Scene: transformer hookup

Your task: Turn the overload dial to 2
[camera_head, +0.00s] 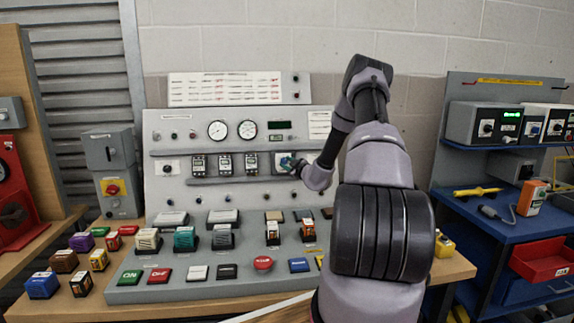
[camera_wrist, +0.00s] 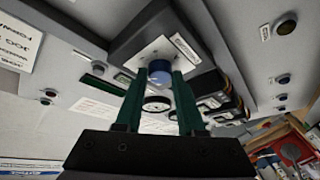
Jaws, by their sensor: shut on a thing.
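The overload dial is a round blue knob (camera_wrist: 160,69) on a pale plate (camera_wrist: 152,53), mounted on a dark block, in the wrist view. My gripper (camera_wrist: 158,80) has its two green fingers on either side of the knob, shut on it. In the head view, my gripper (camera_head: 293,165) reaches the dial's block on the right of the control panel's middle row, and the arm and fingers cover most of the dial. The dial's marks and its pointer cannot be read in either view.
The grey control panel (camera_head: 154,139) carries two gauges (camera_head: 218,130), a row of dark breaker modules (camera_head: 224,163) left of the dial, and several buttons and loose blocks below. A blue shelf unit (camera_head: 478,225) with devices stands at right.

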